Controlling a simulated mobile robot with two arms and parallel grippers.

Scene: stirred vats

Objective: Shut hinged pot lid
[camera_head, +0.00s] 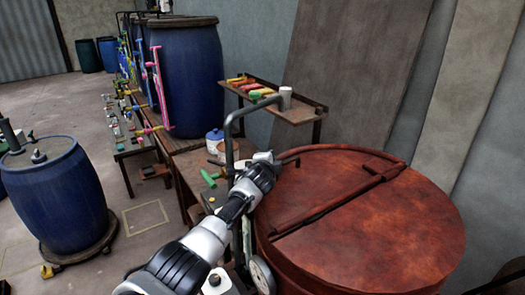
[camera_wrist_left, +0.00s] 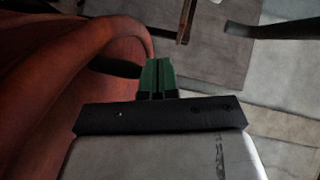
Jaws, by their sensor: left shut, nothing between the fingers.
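The pot is a large rust-red round vat (camera_head: 340,275) at the lower right of the head view. Its red top (camera_head: 385,228) is crossed by a raised hinge bar (camera_head: 335,205). Behind the bar is a section with a curved rim (camera_head: 345,147); I cannot tell whether this lid section is fully down. My left gripper (camera_head: 272,160) is at the vat's far left edge, its fingers hard to make out there. In the left wrist view its green fingers (camera_wrist_left: 158,76) are together and empty, beside the curved red vat wall (camera_wrist_left: 60,60). My right gripper is not in view.
A grey bent pipe (camera_head: 229,130) rises beside my left wrist. A work table (camera_head: 190,170) with a white-and-blue jar (camera_head: 214,138) stands behind it. A shelf (camera_head: 300,114) holds coloured tools. Blue barrels (camera_head: 190,75) stand behind and at left (camera_head: 60,195).

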